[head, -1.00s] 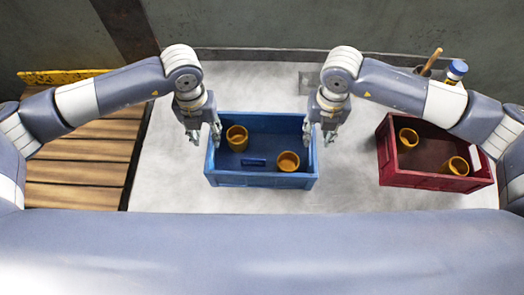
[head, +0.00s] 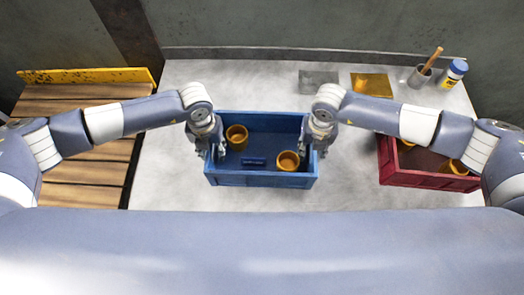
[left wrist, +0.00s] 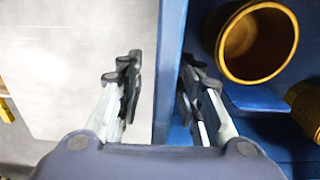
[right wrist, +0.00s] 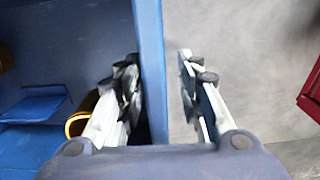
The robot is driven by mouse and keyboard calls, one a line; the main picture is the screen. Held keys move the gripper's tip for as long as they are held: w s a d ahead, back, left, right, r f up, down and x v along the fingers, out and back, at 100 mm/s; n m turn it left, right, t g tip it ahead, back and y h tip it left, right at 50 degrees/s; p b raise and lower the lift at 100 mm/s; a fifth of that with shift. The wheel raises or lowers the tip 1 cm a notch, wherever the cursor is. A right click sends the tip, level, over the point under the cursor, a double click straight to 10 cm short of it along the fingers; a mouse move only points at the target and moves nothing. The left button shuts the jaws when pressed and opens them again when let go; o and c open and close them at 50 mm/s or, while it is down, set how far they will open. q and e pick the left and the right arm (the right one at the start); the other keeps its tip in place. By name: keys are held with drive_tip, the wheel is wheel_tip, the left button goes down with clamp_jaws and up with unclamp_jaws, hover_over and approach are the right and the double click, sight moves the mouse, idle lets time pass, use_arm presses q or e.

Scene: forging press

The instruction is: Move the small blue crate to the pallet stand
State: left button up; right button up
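The small blue crate (head: 262,181) stands on the grey table and holds two yellow cups (head: 237,136) (head: 288,161). My left gripper (head: 213,153) is at its left wall and my right gripper (head: 318,150) is at its right wall. In the left wrist view the open fingers (left wrist: 155,85) straddle the blue wall (left wrist: 170,75), with a gap on the outer side. In the right wrist view the open fingers (right wrist: 160,85) straddle the other wall (right wrist: 150,65), the inner finger very near it. The wooden-slatted pallet stand (head: 80,172) is at the left, its top bare.
A red crate (head: 425,177) with yellow cups stands at the right, partly behind my right arm. A grey cup with a stick (head: 419,77), a blue-capped bottle (head: 453,74) and a yellow plate (head: 371,84) are at the back. A yellow barrier (head: 85,75) edges the pallet stand's back.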

use_arm(q)
drive_tip(key=shift+c, duration=0.5)
use_arm(e)
drive_tip(key=shift+c, duration=0.5)
use_arm(q)
clamp_jaws()
use_arm(e)
clamp_jaws()
use_arm(q)
drive_tip(key=shift+w+r, duration=0.15)
drive_tip(key=shift+r, duration=0.05)
use_arm(e)
drive_tip(key=shift+w+r, duration=0.15)
drive_tip(key=shift+r, duration=0.05)
